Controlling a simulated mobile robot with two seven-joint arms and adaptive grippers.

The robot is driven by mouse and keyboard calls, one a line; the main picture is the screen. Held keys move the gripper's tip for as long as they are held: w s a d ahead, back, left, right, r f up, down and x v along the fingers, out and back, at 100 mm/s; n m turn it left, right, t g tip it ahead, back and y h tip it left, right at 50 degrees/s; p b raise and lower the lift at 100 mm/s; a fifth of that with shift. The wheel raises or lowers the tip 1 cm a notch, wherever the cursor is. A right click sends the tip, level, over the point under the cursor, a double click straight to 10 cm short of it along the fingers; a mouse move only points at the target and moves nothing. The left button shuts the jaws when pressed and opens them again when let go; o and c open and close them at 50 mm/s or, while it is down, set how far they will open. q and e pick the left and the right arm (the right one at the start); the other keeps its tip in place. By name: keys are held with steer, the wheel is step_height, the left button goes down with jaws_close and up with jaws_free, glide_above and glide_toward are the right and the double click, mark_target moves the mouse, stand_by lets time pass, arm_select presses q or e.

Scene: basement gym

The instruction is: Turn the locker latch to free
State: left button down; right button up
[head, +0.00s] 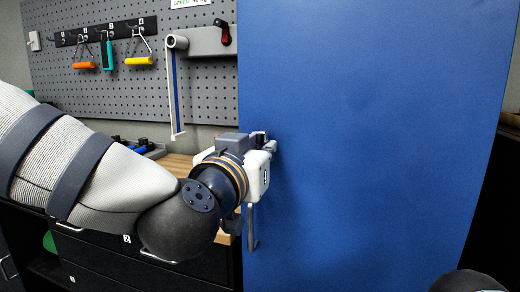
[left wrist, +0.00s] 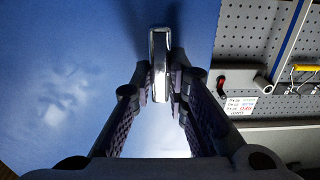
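The blue locker door (head: 375,130) fills the right half of the head view and the left of the left wrist view (left wrist: 70,60). A silver latch bar (left wrist: 160,62) stands out from it, upright in the left wrist view. My left gripper (head: 268,145) is at the door's left edge, and its fingers (left wrist: 160,85) lie on both sides of the bar, apparently closed against it. In the head view the gripper mostly hides the latch. A grey pull handle (head: 252,230) hangs on the door below the gripper. My right gripper is out of view.
A grey pegboard (head: 205,85) with hanging orange, green and yellow-handled tools (head: 108,55) is behind on the left. A wooden worktop (head: 180,165) sits over dark drawers (head: 100,262) beside the door. A white bracket arm (head: 171,95) hangs near the door's edge.

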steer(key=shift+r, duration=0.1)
arm_select(q)
steer(key=shift+r+n+p, duration=0.15)
steer(key=shift+n+p, duration=0.15)
steer(key=shift+p, duration=0.05)
steer(key=n+p, duration=0.2)
steer(key=shift+s+a+r+n, duration=0.1)
steer(key=shift+s+r+n, duration=0.1)
steer(key=shift+n, duration=0.2)
steer(key=shift+w+f+n, duration=0.2)
steer(key=shift+n, duration=0.7)
steer(key=n, duration=0.8)
steer(key=f+n, duration=0.1)
steer(key=n, duration=0.3)
steer(key=shift+w+a+f+n+p, duration=0.1)
steer(key=shift+a+n+p, duration=0.15)
steer(key=shift+n+p, duration=0.1)
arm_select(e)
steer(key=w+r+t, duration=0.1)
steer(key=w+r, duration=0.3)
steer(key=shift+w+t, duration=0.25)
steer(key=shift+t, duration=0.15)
